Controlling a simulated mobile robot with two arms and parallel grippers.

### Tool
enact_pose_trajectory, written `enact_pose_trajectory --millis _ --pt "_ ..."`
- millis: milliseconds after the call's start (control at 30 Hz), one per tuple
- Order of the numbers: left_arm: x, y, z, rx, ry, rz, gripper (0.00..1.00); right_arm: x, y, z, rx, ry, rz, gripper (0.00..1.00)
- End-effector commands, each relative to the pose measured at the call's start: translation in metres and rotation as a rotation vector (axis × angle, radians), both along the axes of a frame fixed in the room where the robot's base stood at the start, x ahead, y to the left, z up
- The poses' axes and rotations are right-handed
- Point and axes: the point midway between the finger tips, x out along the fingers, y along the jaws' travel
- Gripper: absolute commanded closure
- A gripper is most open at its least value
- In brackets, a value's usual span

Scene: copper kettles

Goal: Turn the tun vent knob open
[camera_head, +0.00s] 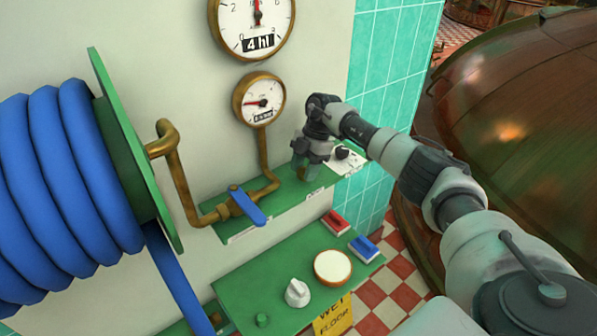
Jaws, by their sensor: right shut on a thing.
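My right gripper (306,174) points down at the green upper shelf (285,197), above a small label on its front edge. It is shut on a small knob there, taken as the tun vent knob, which the fingers mostly hide. I cannot read the label or tell how far the knob is turned. A black knob (342,152) on a white plate sits just right of the gripper, apart from it. My left gripper is not in view.
A blue-handled valve (247,206) on a brass pipe stands left of the gripper. Two gauges hang above. The lower green shelf (240,287) carries a white knob (297,292), a round white-topped thing (333,267) and red and blue blocks. A blue hose reel (65,185) fills the left; a copper vessel (525,110) stands right.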

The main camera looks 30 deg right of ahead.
Motion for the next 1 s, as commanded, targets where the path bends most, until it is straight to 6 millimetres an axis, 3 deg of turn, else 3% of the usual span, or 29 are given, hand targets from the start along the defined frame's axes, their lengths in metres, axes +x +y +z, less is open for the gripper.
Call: enact_pose_trajectory --millis 400,933,967,1000 --pt "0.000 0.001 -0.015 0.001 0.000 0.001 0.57 0.007 -0.005 0.002 -0.001 -0.015 0.169 0.80" --pt "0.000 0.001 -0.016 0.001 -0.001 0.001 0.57 0.006 -0.003 0.004 -0.002 -0.017 0.192 0.80" --pt "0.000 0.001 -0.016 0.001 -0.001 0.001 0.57 0.006 -0.003 0.005 -0.003 -0.017 0.192 0.54" --pt "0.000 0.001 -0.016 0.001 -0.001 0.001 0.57 0.005 -0.003 0.005 -0.002 -0.016 0.192 0.48"
